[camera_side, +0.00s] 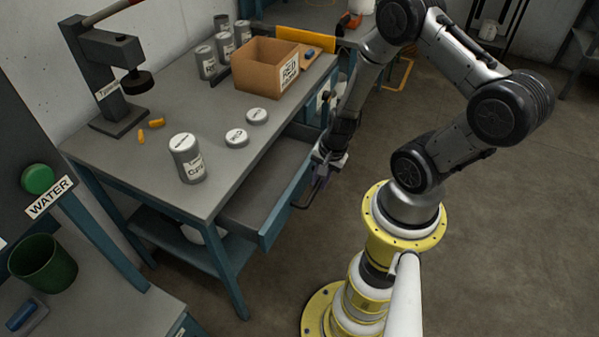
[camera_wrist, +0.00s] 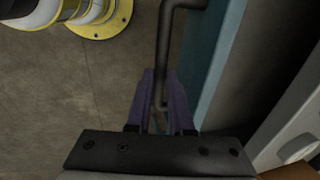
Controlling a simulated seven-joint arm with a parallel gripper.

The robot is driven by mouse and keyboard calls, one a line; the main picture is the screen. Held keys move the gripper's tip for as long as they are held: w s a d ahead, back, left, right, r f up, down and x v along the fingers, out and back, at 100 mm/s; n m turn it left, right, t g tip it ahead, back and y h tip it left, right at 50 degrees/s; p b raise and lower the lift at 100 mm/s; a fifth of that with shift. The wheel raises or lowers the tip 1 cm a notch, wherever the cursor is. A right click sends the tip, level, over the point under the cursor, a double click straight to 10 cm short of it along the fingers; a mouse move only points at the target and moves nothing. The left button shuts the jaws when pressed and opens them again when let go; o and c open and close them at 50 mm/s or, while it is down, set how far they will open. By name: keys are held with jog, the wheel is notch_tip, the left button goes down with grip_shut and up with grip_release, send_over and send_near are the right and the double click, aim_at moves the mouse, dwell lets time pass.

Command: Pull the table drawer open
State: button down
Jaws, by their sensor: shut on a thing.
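The table drawer (camera_side: 262,198) stands pulled out from the front of the grey-topped table (camera_side: 215,165), and its empty inside shows in the side view. Its blue front edge also shows in the wrist view (camera_wrist: 222,62). A dark bar handle (camera_wrist: 166,45) runs along the drawer front. My gripper (camera_wrist: 164,100) is shut on the handle near one end, with the bar between its two purple fingers. In the side view my gripper (camera_side: 325,168) is at the drawer's outer front, by its far end, and partly hides the handle.
On the table stand a cardboard box (camera_side: 262,78), a grey can (camera_side: 187,158), two white lids (camera_side: 236,137), several cans at the back and a black press (camera_side: 120,90). A green bin (camera_side: 43,263) is at the lower left. The floor before the drawer is clear up to my yellow base.

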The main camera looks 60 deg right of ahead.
jog(key=s, duration=0.7)
jog(key=shift+s, duration=0.3)
jog(key=c, duration=0.8)
grip_release()
jog(key=shift+r, duration=0.1)
notch_tip(320, 180, up, 13)
jog(key=s, duration=0.2)
jog(key=shift+s+r, duration=0.2)
jog(key=shift+s, duration=0.15)
dwell(0.3)
